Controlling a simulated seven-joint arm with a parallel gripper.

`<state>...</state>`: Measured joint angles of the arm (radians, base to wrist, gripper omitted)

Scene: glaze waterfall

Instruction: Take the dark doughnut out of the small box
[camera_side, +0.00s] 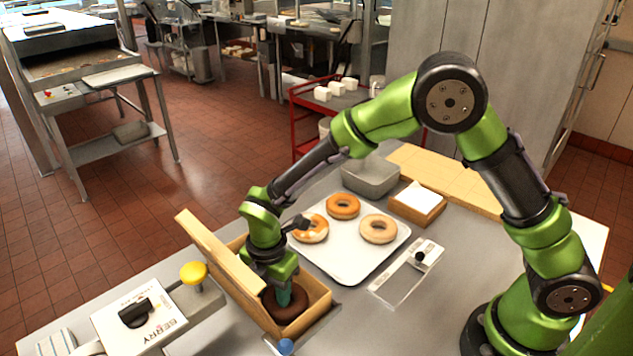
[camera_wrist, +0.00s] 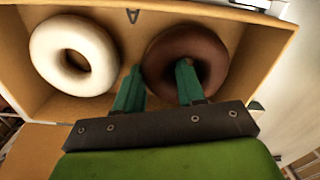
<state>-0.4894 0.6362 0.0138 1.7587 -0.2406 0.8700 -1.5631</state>
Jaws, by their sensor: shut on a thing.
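The small box (camera_side: 318,309) is cardboard-brown, with its lid (camera_side: 215,257) standing open. The dark doughnut (camera_side: 291,309) lies inside it, partly hidden by my gripper (camera_side: 280,292) in the side view. In the wrist view, the dark doughnut (camera_wrist: 212,45) is at the right of the box (camera_wrist: 115,14). My gripper (camera_wrist: 159,72) straddles the left part of its ring, one teal finger in the hole and one outside, shut on it. I cannot tell whether it touches the box floor. A white doughnut (camera_wrist: 45,50) sits to its left in the box.
A white tray (camera_side: 345,268) with several doughnuts lies behind the box to the right. A lever device with a yellow knob (camera_side: 193,272) stands close to the lid's left. A clear plate with a black knob (camera_side: 405,275) lies right of the tray. A grey bin (camera_side: 371,178) stands behind.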

